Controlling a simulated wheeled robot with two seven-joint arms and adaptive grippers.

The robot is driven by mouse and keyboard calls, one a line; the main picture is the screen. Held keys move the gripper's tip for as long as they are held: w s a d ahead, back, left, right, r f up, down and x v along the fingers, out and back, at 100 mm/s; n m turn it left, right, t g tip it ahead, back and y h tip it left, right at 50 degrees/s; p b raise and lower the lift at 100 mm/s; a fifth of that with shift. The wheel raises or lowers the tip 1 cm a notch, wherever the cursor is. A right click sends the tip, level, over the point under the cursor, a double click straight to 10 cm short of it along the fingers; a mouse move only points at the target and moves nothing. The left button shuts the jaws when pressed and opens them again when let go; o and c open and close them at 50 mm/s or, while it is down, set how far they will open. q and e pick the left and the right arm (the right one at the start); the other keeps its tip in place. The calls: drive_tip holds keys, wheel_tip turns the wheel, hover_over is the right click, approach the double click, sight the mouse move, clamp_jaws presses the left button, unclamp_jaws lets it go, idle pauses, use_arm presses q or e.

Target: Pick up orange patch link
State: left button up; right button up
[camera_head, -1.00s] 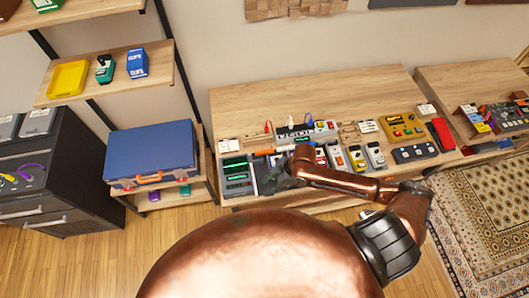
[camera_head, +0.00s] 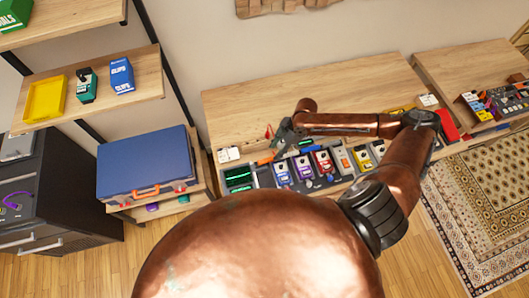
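A small orange piece (camera_head: 265,160), which looks like the orange patch link, shows at the left end of the pedal row on the wooden bench. My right gripper (camera_head: 280,140) is dark and small in this view, right beside the orange piece and slightly above it in the picture. My copper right arm reaches in from the right and hides the back of the row. I cannot tell whether the fingers are open or shut, or whether they touch the orange piece. My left gripper is not in view.
Several pedals stand in a row on the bench (camera_head: 300,85), with a green-lit unit (camera_head: 238,176) at the left. A blue case (camera_head: 147,165) sits on a low shelf. A yellow tray (camera_head: 46,97) is on an upper shelf. The bench's back is clear.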

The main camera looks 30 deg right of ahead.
sight(269, 159)
drive_tip(key=p+x, duration=0.1)
drive_tip(key=x, duration=0.3)
drive_tip(key=p+x, duration=0.1)
drive_tip(key=x, duration=0.1)
drive_tip(key=shift+w+f, duration=0.15)
drive_tip(key=shift+f, duration=0.2)
drive_tip(key=shift+a+f, duration=0.15)
drive_tip(key=shift+f, duration=0.25)
drive_tip(key=c, duration=0.9)
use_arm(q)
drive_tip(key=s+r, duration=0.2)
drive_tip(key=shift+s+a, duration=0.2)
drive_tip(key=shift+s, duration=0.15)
use_arm(e)
clamp_jaws()
